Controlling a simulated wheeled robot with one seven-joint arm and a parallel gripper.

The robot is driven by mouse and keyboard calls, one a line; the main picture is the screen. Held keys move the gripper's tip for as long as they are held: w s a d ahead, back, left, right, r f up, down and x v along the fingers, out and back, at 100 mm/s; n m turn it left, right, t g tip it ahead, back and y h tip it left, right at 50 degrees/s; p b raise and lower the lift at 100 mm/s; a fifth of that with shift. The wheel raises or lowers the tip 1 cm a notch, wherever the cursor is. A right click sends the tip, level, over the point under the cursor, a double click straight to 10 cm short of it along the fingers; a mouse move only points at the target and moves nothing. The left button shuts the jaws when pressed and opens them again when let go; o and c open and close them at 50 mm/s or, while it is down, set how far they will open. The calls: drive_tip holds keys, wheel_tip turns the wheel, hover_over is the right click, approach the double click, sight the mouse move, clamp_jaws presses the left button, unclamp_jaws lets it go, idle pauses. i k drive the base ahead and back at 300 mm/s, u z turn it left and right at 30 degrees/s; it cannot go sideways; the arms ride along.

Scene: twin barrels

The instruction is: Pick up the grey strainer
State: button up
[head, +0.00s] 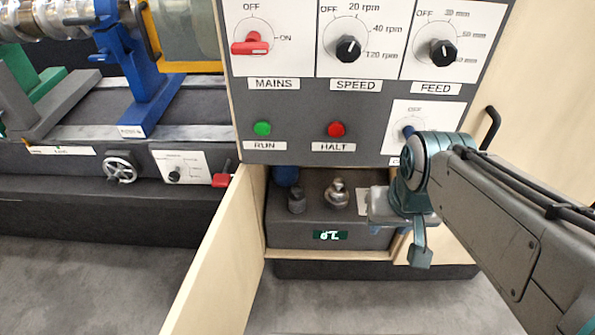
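Inside the opened compartment below the control panel stands a dark grey box (325,222) with a green label. On its top are a small dark grey cylindrical piece (297,201) and a shiny silver-grey rounded piece (337,194). I cannot tell which of these, if either, is the grey strainer. My gripper (405,236) is at the right side of the compartment opening, to the right of both pieces and apart from them. One finger hangs down; the other is not clear, so its opening cannot be told. My gripper and wrist hide the right part of the compartment.
A wooden door (217,255) stands open at the left of the compartment. The control panel (310,100) with knobs and a red switch overhangs it. A blue object (285,176) is behind the box. A machine bed (100,185) stands at left. Grey floor (340,308) in front is clear.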

sight(296, 196)
drive_tip(key=u, duration=3)
drive_tip(key=k, duration=1.6)
drive_tip(key=z, duration=2.2)
drive_tip(key=i, duration=1)
drive_tip(key=z, duration=0.05)
